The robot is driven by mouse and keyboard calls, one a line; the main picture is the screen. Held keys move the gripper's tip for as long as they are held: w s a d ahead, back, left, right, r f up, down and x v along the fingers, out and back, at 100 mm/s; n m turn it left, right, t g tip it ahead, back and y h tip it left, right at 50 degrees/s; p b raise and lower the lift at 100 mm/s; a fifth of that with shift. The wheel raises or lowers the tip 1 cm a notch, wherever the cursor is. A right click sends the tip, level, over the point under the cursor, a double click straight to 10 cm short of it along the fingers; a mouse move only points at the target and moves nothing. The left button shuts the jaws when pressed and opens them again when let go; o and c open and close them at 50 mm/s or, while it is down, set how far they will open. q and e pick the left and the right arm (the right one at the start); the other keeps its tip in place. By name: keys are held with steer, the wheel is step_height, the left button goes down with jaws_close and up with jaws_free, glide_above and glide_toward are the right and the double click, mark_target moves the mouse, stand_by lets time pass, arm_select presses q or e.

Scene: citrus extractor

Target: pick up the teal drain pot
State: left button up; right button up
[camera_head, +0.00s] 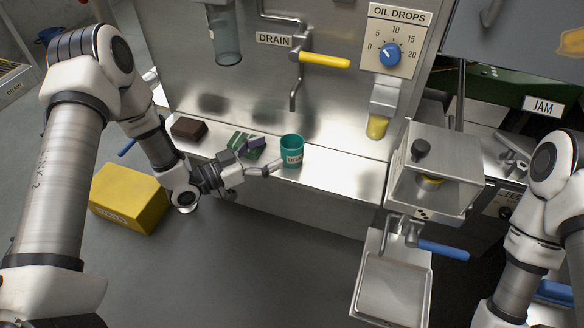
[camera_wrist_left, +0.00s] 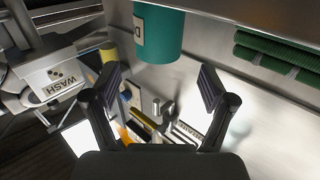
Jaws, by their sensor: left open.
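The teal drain pot (camera_head: 292,155) stands upright on the steel ledge, with a white label on its front. My left gripper (camera_head: 266,157) is open just left of the pot, one finger reaching close to its side. In the left wrist view the teal pot (camera_wrist_left: 165,35) shows at the top, beyond the two spread fingertips of my left gripper (camera_wrist_left: 160,84). Nothing is between the fingers. I cannot tell whether a finger touches the pot. My right arm is at the right edge, but its gripper is out of view.
A green ribbed item (camera_head: 240,141) and a dark brown block (camera_head: 188,128) lie left of the pot. A yellow-handled drain tap (camera_head: 324,61) hangs above. A steel box (camera_head: 436,165) stands to the right. A yellow box (camera_head: 128,198) sits lower left. The ledge right of the pot is clear.

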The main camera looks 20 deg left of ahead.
mark_target(292, 143)
arm_select(q)
steer(key=b+x, duration=0.2)
steer(key=x, duration=0.4)
steer(key=shift+w+d, duration=0.15)
steer(key=shift+d, duration=0.2)
steer(key=shift+w+d+r, duration=0.1)
steer(key=shift+r, duration=0.05)
steer(key=shift+c, duration=0.7)
steer(key=c, duration=1.1)
